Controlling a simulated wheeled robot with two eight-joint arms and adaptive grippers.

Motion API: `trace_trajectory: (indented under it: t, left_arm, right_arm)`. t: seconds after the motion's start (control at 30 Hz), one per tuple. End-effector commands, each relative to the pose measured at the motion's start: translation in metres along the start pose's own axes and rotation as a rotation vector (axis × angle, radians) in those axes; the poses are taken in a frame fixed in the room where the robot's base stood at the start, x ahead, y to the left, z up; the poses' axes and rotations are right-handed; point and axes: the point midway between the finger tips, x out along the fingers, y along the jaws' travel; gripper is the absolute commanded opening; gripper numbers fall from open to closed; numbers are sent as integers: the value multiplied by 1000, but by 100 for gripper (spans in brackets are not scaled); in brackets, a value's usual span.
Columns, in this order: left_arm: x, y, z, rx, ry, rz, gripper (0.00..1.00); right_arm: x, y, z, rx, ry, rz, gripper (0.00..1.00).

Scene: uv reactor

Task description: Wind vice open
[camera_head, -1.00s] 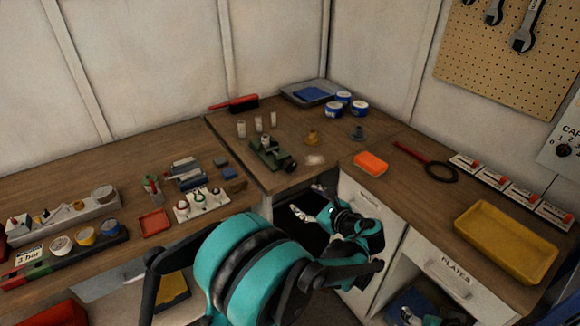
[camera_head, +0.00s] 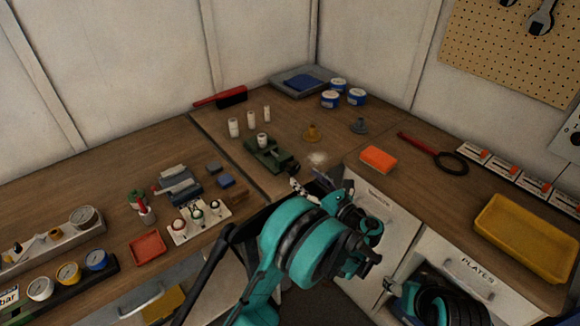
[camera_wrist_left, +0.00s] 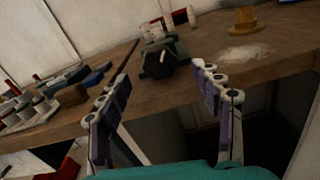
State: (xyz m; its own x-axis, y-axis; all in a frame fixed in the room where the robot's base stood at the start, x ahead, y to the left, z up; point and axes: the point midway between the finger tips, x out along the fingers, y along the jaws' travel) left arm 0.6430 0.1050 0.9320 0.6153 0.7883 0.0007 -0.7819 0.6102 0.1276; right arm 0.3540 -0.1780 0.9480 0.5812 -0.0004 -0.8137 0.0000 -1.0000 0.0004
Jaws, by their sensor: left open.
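A small dark green vice (camera_head: 264,155) stands at the front edge of the back bench section, with a dark round end facing the edge. In the left wrist view, the vice (camera_wrist_left: 160,62) lies just beyond and between the fingertips. My left gripper (camera_head: 312,184) is in front of the bench edge, a little to the right of and nearer than the vice. Its two fingers (camera_wrist_left: 157,84) are spread, with nothing between them and no contact with the vice to be seen. My own arm partly hides the gripper in the head view.
White cylinders (camera_head: 234,127) stand behind the vice. A yellow-brown knob-shaped piece (camera_head: 311,134) and pale powder (camera_head: 317,158) lie to its right. An orange block (camera_head: 378,159) and yellow tray (camera_head: 520,238) are on the right bench.

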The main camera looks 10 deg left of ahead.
Motion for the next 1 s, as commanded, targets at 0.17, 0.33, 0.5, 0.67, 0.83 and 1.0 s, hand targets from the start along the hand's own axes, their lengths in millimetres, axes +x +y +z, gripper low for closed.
trace_trajectory:
  t: [0.17,0.33,0.5,0.67,0.83,1.0]
  left_arm:
    - [32,1,-3,-1,1,3,65]
    - [54,1,-2,-2,1,3,65]
    - [62,0,-1,-2,1,0,65]
    - [63,0,0,-2,1,0,65]
    - [63,0,0,-2,1,0,36]
    - [63,0,0,-2,1,0,15]
  right_arm:
    - [10,0,7,0,0,0,65]
    - [15,0,11,0,0,0,65]
    - [16,0,12,0,0,0,65]
    - [16,0,11,0,0,0,65]
    - [16,0,11,0,0,0,65]
    - [16,0,11,0,0,0,65]
